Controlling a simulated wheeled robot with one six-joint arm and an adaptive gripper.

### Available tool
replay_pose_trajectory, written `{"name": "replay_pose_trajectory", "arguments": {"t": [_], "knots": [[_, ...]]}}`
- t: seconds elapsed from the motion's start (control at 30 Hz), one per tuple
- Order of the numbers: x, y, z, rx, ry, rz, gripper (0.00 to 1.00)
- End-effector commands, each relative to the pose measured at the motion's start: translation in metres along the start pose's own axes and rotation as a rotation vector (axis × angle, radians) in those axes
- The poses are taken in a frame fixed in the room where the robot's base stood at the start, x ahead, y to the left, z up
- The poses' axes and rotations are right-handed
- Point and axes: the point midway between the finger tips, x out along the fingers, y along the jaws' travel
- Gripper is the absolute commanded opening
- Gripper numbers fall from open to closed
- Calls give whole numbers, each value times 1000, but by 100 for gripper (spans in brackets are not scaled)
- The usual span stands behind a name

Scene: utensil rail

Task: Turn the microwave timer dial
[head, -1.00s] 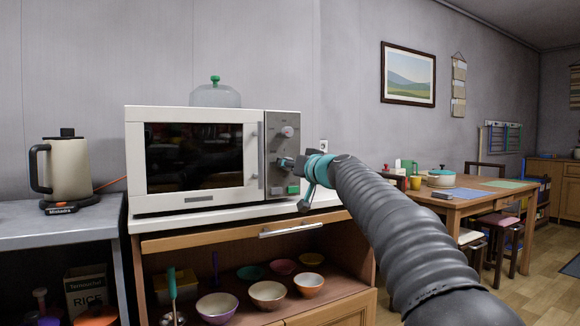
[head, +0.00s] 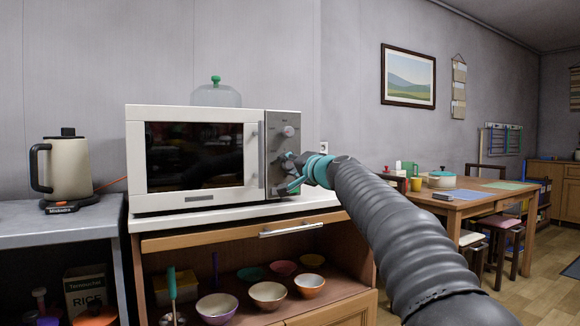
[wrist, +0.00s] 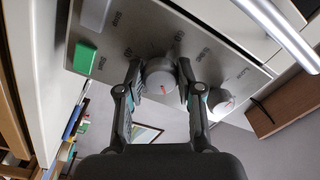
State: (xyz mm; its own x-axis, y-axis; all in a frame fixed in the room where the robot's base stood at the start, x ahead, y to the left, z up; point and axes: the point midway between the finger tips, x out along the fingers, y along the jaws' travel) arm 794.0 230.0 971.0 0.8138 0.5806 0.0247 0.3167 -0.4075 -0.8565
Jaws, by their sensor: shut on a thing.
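The white microwave (head: 133,160) stands on the cabinet top, its dark door closed and its grey control panel (head: 270,150) on the right. My gripper (head: 286,174) is at the lower part of that panel. In the wrist view, my gripper (wrist: 159,70) has one finger on each side of a round grey dial (wrist: 160,80) with a red mark, and is shut on it. My gripper hides the lower dial in the head view.
A green button (wrist: 84,58) sits beside the held dial. The vertical door handle (head: 255,150) is just left of the panel. A glass dome (head: 216,95) stands on the microwave. A kettle (head: 66,170) is at left, and bowls (head: 268,294) fill the shelf below.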

Motion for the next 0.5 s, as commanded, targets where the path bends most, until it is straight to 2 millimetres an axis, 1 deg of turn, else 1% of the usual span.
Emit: {"name": "replay_pose_trajectory", "arguments": {"t": [0.5], "knots": [[0, -2, -1, 491, 19, -5, 1]]}}
